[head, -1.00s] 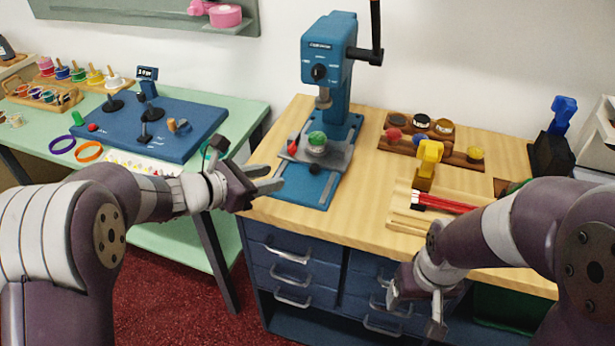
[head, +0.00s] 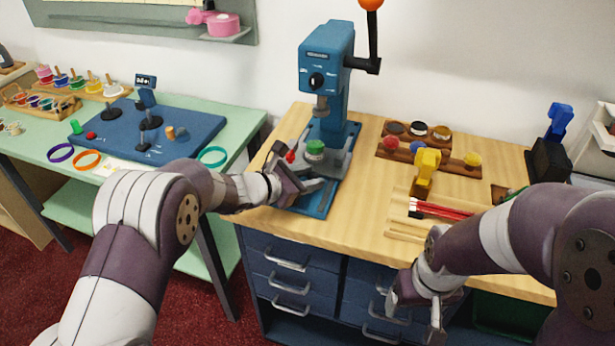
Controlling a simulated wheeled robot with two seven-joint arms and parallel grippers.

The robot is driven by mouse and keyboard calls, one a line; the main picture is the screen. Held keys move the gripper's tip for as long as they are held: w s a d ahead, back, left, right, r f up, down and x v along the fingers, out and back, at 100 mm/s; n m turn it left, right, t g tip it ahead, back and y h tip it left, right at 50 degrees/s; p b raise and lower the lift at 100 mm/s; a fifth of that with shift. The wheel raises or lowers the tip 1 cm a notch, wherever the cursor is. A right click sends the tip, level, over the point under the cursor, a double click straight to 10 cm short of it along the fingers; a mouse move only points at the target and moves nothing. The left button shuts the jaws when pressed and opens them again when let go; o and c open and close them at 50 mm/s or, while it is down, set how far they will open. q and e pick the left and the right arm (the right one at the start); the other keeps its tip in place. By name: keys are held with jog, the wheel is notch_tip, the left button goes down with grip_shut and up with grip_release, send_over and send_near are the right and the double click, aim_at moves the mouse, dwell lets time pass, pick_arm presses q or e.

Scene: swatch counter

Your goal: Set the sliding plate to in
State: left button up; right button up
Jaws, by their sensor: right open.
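The blue press (head: 326,70) stands on the wooden counter. Its grey sliding plate (head: 338,163) lies on the blue base (head: 318,207) below the spindle. A green-topped round piece (head: 315,149) sits on the plate, and a red knob (head: 290,157) is at its left. My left gripper (head: 308,186) is at the plate's front left, over the base. It covers the plate's front edge, so I cannot tell whether it touches or how far its fingers are apart. My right gripper (head: 415,314) is open and empty, low before the drawers.
The press lever (head: 371,35) has an orange ball. Right of the press are a wooden block with round pots (head: 418,129), a yellow clamp-like object (head: 427,168) and red sticks (head: 440,209). The green table (head: 224,120) stands left, with a gap before the counter.

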aim_at(327, 163)
pick_arm(q)
grip_shut()
jog(key=shift+w+d, duration=0.1)
jog(key=shift+w, duration=0.2)
jog(key=w, duration=0.1)
jog(key=w+d+b, duration=0.1)
jog(key=w, duration=0.1)
jog(key=shift+w, duration=0.1)
jog(key=shift+r, duration=0.2)
grip_release()
jog(key=shift+w+f, duration=0.15)
jog(key=b+v, duration=0.1)
jog(key=v, duration=1.1)
jog(key=shift+s+a, duration=0.2)
jog(key=shift+s, duration=0.1)
